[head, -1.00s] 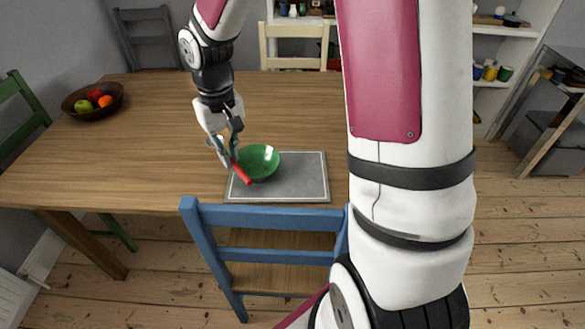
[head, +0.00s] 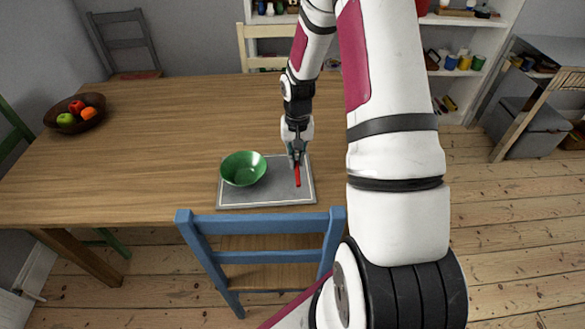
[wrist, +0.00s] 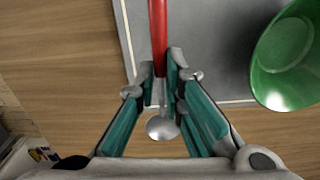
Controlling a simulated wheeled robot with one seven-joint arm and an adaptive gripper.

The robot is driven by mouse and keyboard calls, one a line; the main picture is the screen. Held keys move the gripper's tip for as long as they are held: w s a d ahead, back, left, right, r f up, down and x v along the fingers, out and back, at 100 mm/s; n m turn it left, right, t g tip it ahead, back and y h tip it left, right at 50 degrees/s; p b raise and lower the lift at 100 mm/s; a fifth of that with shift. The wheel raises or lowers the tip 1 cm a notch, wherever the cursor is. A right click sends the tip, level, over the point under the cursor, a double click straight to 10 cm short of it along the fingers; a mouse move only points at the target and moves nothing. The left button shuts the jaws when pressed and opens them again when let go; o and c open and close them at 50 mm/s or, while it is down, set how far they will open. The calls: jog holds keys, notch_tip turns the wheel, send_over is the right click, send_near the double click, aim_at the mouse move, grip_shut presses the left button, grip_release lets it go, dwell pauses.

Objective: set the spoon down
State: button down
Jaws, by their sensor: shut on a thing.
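The spoon has a red handle (head: 298,176) and a metal bowl (wrist: 162,128). My gripper (head: 297,158) is shut on the spoon near where the handle meets the metal. In the wrist view the fingertips (wrist: 161,66) close on it from both sides, the red handle pointing away and the metal bowl lying between the fingers. The spoon is over the right part of the grey placemat (head: 265,198) with a pale border line. Whether the handle's tip touches the mat is unclear. A green bowl (head: 243,169) stands on the mat left of the spoon, apart from it.
A brown fruit bowl (head: 88,118) stands at the table's far left. The wooden table (head: 170,130) is otherwise largely clear. A blue chair (head: 262,222) stands at the near edge, and a cream chair (head: 262,62) at the far edge.

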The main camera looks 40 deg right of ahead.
aim_at(296, 161)
jog(key=shift+f, duration=2.15)
jog(key=shift+f, duration=0.1)
jog(key=c, duration=1.7)
grip_release()
